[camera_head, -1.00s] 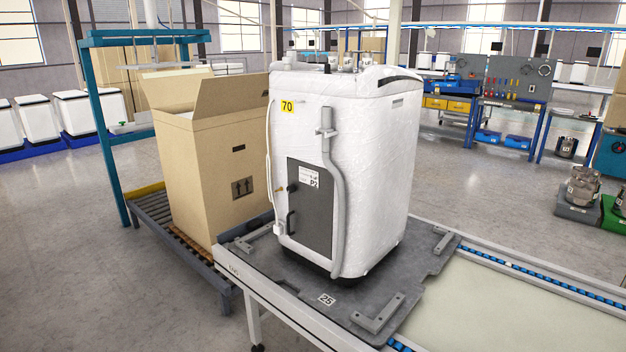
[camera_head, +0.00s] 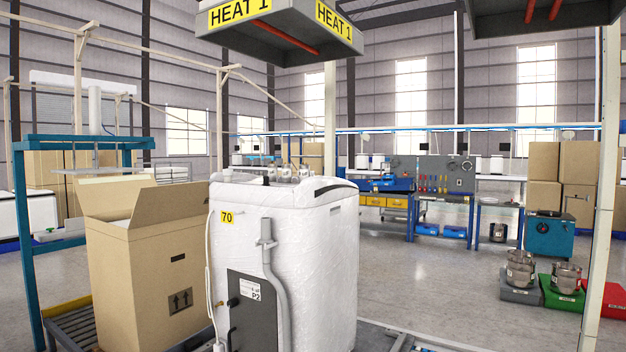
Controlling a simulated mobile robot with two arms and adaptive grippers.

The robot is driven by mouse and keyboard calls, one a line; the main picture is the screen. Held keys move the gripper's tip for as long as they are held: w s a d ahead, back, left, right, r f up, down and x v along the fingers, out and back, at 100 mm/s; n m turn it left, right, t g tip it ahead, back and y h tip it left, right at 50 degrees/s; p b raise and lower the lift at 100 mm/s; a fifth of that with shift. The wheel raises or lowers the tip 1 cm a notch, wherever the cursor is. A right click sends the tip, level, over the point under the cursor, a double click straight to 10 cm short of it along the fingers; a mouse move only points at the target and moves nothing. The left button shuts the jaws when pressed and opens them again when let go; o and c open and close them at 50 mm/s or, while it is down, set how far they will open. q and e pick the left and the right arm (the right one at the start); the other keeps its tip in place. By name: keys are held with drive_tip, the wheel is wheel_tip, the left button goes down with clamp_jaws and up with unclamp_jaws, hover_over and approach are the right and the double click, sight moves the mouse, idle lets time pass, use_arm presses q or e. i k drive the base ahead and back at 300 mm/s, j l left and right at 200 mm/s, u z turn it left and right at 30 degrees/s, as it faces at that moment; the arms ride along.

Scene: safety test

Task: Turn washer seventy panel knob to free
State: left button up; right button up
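I cannot tell the knob's setting. A grey hose runs down beside the panel. Neither of my grippers is in view.
An open cardboard box (camera_head: 160,270) stands close left of the washer, by a blue frame (camera_head: 24,240). A heater hood marked HEAT 1 (camera_head: 280,28) hangs overhead. Pots (camera_head: 520,268) on coloured bases and a post (camera_head: 602,180) are at right. Open floor (camera_head: 430,280) lies behind the washer.

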sight(233, 303)
drive_tip(key=i+j+z, duration=0.15)
drive_tip(key=j+z, duration=0.3)
drive_tip(key=i+j+z, duration=0.1)
drive_tip(key=j+z, duration=0.65)
drive_tip(key=j, duration=2.25)
